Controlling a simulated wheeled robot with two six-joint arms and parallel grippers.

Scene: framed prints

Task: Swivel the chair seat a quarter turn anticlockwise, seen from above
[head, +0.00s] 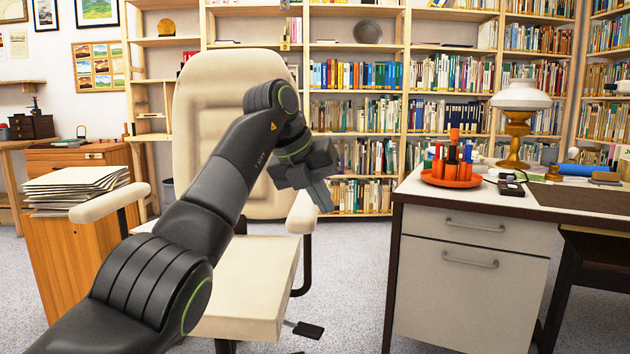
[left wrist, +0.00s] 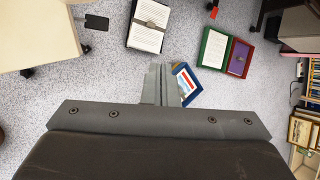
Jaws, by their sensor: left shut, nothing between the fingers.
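The cream swivel chair has a tall padded back (head: 215,110), a flat seat (head: 255,280) and two armrests. The seat's front faces toward me. My left arm crosses in front of the chair and hides part of its back and seat. My left gripper (head: 322,195) is shut and empty, just beside the chair's right-hand armrest (head: 302,214) in the head view; I cannot tell whether they touch. In the left wrist view the shut fingers (left wrist: 160,85) point over the floor, and the seat (left wrist: 40,35) shows at upper left. My right gripper is not in view.
A desk (head: 475,225) with a lamp and red tray stands to the right. A wooden cabinet (head: 75,250) stacked with papers stands at left, shelves behind. Papers (left wrist: 150,25), a green-and-red item (left wrist: 225,50) and a blue-edged picture (left wrist: 186,84) lie below the gripper.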

